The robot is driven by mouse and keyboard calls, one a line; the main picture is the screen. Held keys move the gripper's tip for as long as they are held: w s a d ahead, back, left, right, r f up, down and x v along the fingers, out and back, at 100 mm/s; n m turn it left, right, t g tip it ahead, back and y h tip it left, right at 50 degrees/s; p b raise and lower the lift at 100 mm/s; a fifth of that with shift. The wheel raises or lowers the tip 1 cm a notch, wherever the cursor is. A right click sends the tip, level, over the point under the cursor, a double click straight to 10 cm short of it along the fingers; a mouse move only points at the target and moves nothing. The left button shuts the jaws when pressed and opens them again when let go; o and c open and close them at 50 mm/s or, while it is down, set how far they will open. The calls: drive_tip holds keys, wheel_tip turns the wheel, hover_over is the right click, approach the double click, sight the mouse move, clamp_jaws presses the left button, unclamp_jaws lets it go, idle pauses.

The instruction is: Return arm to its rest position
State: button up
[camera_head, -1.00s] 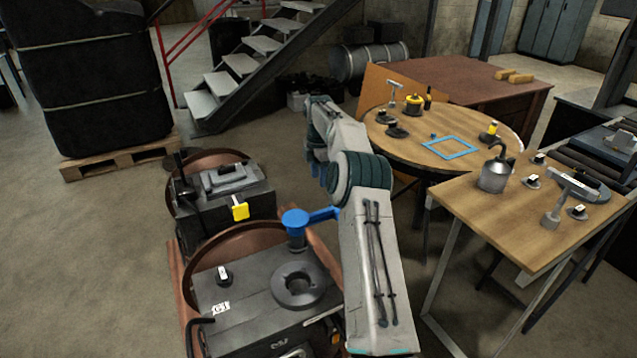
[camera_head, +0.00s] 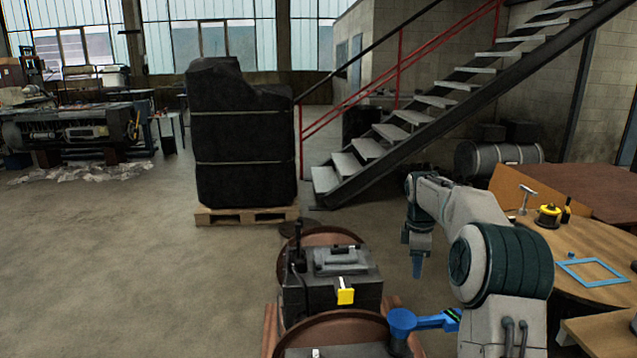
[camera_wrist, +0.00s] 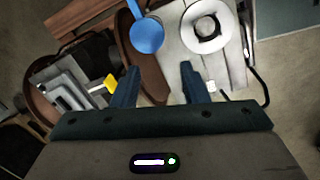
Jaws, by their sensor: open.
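My gripper (camera_wrist: 160,88) shows in the wrist view with its two blue fingers apart and nothing between them. In the head view my gripper (camera_head: 417,265) hangs fingers down from my folded arm, in the air right of the black engine unit (camera_head: 335,280). That unit has a yellow tag (camera_head: 345,296) on its front. The wrist view looks down past the fingers onto a blue round-headed part (camera_wrist: 147,36) and a pale ring (camera_wrist: 206,27). The blue part also shows in the head view (camera_head: 403,322).
A wrapped black stack (camera_head: 240,140) on a pallet (camera_head: 245,215) and metal stairs (camera_head: 420,115) stand behind. The floor at left is clear.

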drive_tip(key=s+a+r+m+t+p, duration=0.1)
drive_tip(key=s+a+r+m, duration=0.15)
drive_tip(key=s, duration=0.65)
drive_tip(key=s+a+r+m, duration=0.2)
drive_tip(key=s+a+m, duration=0.15)
drive_tip(key=s, duration=0.45)
drive_tip(key=s+a+r+m+t+p, duration=0.1)
drive_tip(key=s+a+r+m, duration=0.2)
drive_tip(key=s, duration=0.6)
drive_tip(key=s+a+f+m, duration=0.1)
drive_tip(key=s+f+m, duration=0.3)
drive_tip(key=s, duration=0.6)
drive_tip(key=shift+s+f+m+y, duration=0.35)
drive_tip(key=shift+m+y, duration=0.05)
drive_tip(key=shift+m, duration=0.5)
drive_tip(key=shift+s+a+f, duration=0.15)
drive_tip(key=shift+s+f, duration=0.05)
drive_tip(key=shift+s, duration=0.15)
drive_tip(key=shift+c, duration=0.4)
drive_tip(key=shift+a, duration=0.1)
